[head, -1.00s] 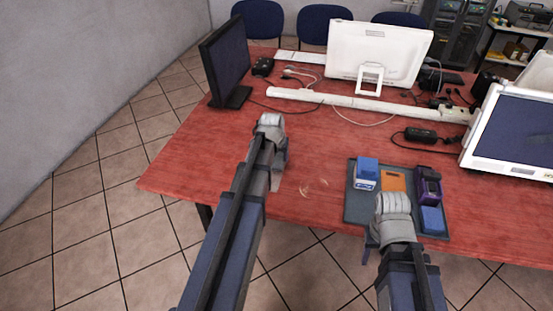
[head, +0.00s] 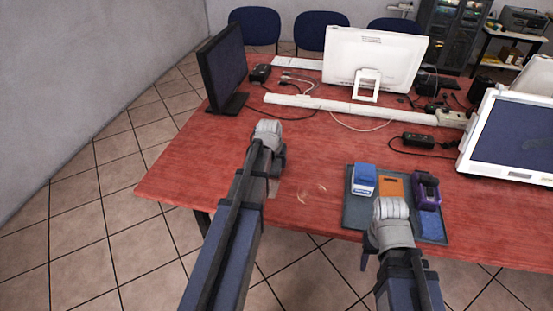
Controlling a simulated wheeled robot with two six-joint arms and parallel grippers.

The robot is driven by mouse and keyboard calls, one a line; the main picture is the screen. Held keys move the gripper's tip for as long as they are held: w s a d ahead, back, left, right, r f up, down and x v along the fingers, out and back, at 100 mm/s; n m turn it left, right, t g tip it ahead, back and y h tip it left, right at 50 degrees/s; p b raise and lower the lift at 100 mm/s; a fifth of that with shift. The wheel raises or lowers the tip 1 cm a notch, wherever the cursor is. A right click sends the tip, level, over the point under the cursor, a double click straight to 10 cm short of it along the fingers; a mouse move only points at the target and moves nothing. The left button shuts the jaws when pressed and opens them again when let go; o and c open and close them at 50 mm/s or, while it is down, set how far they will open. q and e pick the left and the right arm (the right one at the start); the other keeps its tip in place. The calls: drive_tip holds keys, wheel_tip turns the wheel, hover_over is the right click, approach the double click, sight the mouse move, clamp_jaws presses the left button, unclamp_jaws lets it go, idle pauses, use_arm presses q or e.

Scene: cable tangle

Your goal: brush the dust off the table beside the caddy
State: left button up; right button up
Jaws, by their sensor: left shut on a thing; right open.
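A faint pale patch of dust (head: 312,193) lies on the red table (head: 190,165), just left of the caddy (head: 355,215). The caddy is a dark grey tray near the table's front edge. My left gripper (head: 275,172) is low over the table, left of the dust and apart from it. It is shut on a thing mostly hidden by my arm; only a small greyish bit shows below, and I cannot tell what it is. My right gripper (head: 392,222) is open over the caddy's front part, its fingers mostly hidden by its own wrist.
The caddy holds a blue-and-white box (head: 363,180), an orange item (head: 391,186), a purple item (head: 426,190) and a blue block (head: 431,225). A black monitor (head: 224,65), white screens and cables stand behind. The table's left front is clear.

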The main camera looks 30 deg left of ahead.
use_arm(q)
drive_tip(key=shift+s+d, duration=0.15)
drive_tip(key=shift+s, duration=0.6)
drive_tip(key=shift+s, duration=0.1)
drive_tip(key=shift+s+d+f, duration=0.1)
drive_tip(key=shift+s+d, duration=0.15)
drive_tip(key=shift+s, duration=0.65)
drive_tip(key=shift+s+d, duration=0.2)
drive_tip(key=shift+s, duration=0.7)
drive_tip(key=shift+s, duration=0.1)
drive_tip(key=shift+s+d, duration=0.2)
drive_tip(key=shift+s, duration=0.7)
drive_tip(key=shift+s+d, duration=0.15)
drive_tip(key=shift+s, duration=0.7)
drive_tip(key=shift+s+d, duration=0.25)
drive_tip(key=shift+s, duration=0.7)
drive_tip(key=shift+s+d, duration=0.2)
drive_tip(key=shift+s, duration=0.75)
